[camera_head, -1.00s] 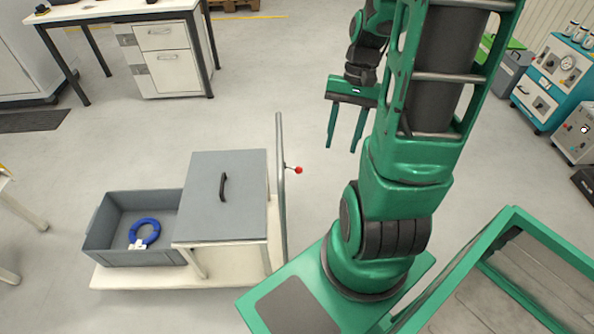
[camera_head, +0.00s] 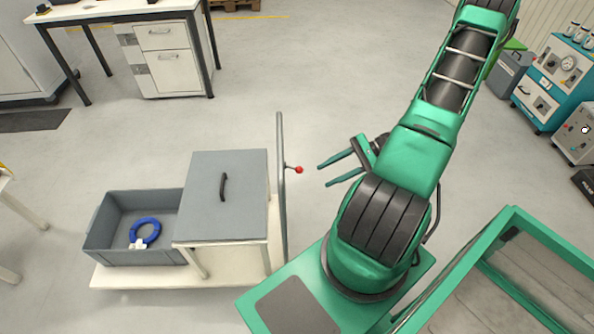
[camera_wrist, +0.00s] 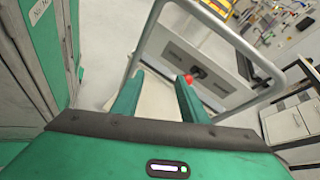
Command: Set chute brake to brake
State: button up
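A small lever with a red ball knob (camera_head: 299,170) sticks out from the grey upright rail (camera_head: 281,190) at the right side of the cart; I take it for the chute brake. My gripper (camera_head: 320,175) is open and empty. Its fingers point left at the knob, with a small gap in the head view. No brake marking is readable.
The cart's bent tube frame (camera_wrist: 280,82) spans the wrist view. Open floor lies behind the cart.

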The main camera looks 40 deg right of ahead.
aim_at(299, 170)
notch_tip(299, 170, down, 4)
jog(key=w+d+m+t, duration=0.1)
jog(key=d+m+t, duration=0.1)
jog(key=m+t, duration=0.55)
jog(key=shift+n+t, duration=0.35)
jog(key=shift+t, duration=0.1)
jog(key=x, duration=1.1)
jog(key=shift+w, duration=0.15)
grip_shut()
